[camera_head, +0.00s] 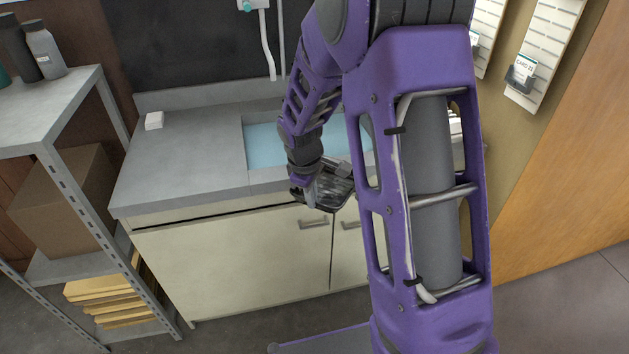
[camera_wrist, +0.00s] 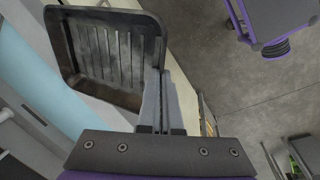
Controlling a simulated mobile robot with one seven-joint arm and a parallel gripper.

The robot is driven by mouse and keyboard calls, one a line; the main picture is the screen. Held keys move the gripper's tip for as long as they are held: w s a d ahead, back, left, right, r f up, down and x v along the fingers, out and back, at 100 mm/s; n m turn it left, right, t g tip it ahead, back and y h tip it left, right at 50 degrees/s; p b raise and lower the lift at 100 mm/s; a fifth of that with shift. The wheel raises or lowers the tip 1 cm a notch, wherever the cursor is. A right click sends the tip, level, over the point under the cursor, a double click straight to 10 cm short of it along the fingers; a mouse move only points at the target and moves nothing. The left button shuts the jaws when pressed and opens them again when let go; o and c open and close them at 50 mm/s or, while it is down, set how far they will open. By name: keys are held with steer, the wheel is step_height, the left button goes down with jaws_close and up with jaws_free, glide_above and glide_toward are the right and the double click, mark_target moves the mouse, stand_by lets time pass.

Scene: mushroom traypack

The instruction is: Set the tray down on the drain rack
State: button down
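A dark, ribbed tray (camera_head: 332,197) is at my gripper (camera_head: 312,190), in front of the counter edge and above the cabinet doors. In the wrist view, the tray (camera_wrist: 152,45) hangs beyond the fingertips of my gripper (camera_wrist: 160,75). The fingers are close together at its near right corner, pinching its rim. The tray's inside looks empty and soiled. I cannot make out the drain rack for sure; a pale slatted thing (camera_head: 455,126) shows in part behind my arm, right of the sink, and may be it.
The counter (camera_head: 185,155) has a light blue sink basin (camera_head: 263,147) and a small white block (camera_head: 154,121) on it. A metal shelf (camera_head: 50,110) with bottles and boxes stands at left. Card holders (camera_head: 520,75) hang on the right wall. The left counter top is mostly clear.

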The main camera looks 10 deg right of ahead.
steer(key=s+f+m, duration=0.1)
steer(key=m, duration=0.2)
steer(key=s+m+g, duration=0.1)
steer(key=s+m, duration=0.1)
steer(key=m, duration=0.1)
steer(key=s+f+m+g, duration=0.1)
steer(key=s+m, duration=0.1)
steer(key=m, duration=0.2)
steer(key=shift+f+h, duration=0.3)
steer(key=shift+f, duration=0.05)
steer(key=shift+s, duration=0.1)
steer(key=shift+r, duration=0.1)
